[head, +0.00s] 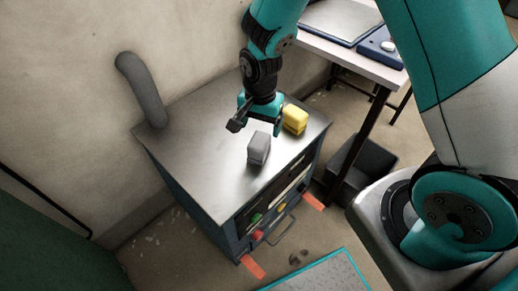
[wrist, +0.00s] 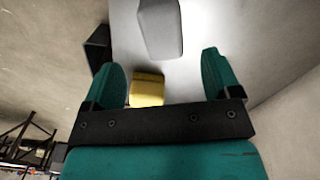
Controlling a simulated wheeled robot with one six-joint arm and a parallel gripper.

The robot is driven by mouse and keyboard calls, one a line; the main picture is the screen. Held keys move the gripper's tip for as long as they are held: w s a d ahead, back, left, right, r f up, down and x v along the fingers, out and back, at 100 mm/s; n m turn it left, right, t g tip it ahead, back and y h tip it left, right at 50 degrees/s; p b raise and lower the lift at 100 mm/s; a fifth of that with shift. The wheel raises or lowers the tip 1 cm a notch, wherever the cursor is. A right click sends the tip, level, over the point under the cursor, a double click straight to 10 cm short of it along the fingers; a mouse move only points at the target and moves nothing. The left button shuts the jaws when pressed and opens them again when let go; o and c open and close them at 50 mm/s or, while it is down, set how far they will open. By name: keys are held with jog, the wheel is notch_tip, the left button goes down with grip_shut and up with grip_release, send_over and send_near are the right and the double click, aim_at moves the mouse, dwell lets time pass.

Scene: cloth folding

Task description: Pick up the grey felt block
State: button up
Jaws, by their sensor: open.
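The grey felt block (head: 259,147) stands on the metal cabinet top, near its front edge. In the wrist view the grey block (wrist: 161,27) is at the top centre, beyond the fingertips and cut by the picture's edge. My gripper (head: 258,126) is above and just behind the block in the head view. In the wrist view my gripper (wrist: 168,72) has its two teal fingers wide apart, with nothing held between them. The gap between the gripper and the block is hard to judge.
A yellow block (head: 295,119) stands right of the grey one; it shows between the fingers in the wrist view (wrist: 147,90). A grey pipe (head: 142,90) rises at the back left of the cabinet top (head: 196,141). The left part of the top is clear. A table (head: 355,58) stands behind.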

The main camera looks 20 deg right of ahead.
aim_at(259, 140)
notch_tip(259, 140, down, 9)
jog(key=shift+w+a+f+b, duration=0.1)
jog(key=shift+w+b, duration=0.05)
jog(key=shift+b, duration=0.3)
jog(key=c, duration=1.1)
notch_tip(259, 140, up, 20)
jog(key=p, duration=0.2)
jog(key=shift+p, duration=0.4)
